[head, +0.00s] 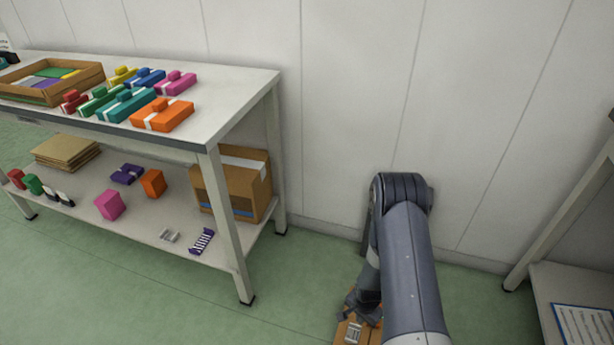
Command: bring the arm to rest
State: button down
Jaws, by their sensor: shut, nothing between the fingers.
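My arm reaches out from the lower edge right of centre, bends at a dark joint near the wall and folds back down. My gripper (353,331) points down at its end, low in the picture, shut and empty. Its fingertips are small and partly hidden by my own arm. A small orange-brown surface (343,332) shows under or behind the gripper. I cannot tell whether they touch.
A two-level bench (235,87) stands at left with several coloured ink boxes, a tray (50,97) and, below, a cardboard box (258,180). Another table (548,285) with a paper sheet (585,325) stands at right. A wall is close behind my arm; green floor between is clear.

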jog(key=w+d+n+t, duration=0.1)
jog(key=d, duration=0.1)
jog(key=w+d+f+n+t+b, duration=0.1)
jog(key=w+n, duration=0.1)
jog(key=w+d+f+n+t, duration=0.1)
jog(key=w+d, duration=0.1)
jog(key=shift+w+d+n, duration=0.1)
jog(key=shift+d+n, duration=0.2)
jog(key=shift+w+d+f+n+t+y+b, duration=0.25)
jog(key=shift+w+d+n+t+y+b, duration=0.4)
jog(key=shift+n, duration=0.35)
jog(key=shift+w+d+n+t+y, duration=0.35)
jog(key=shift+w+d+n+t, duration=0.15)
jog(key=shift+n, duration=0.5)
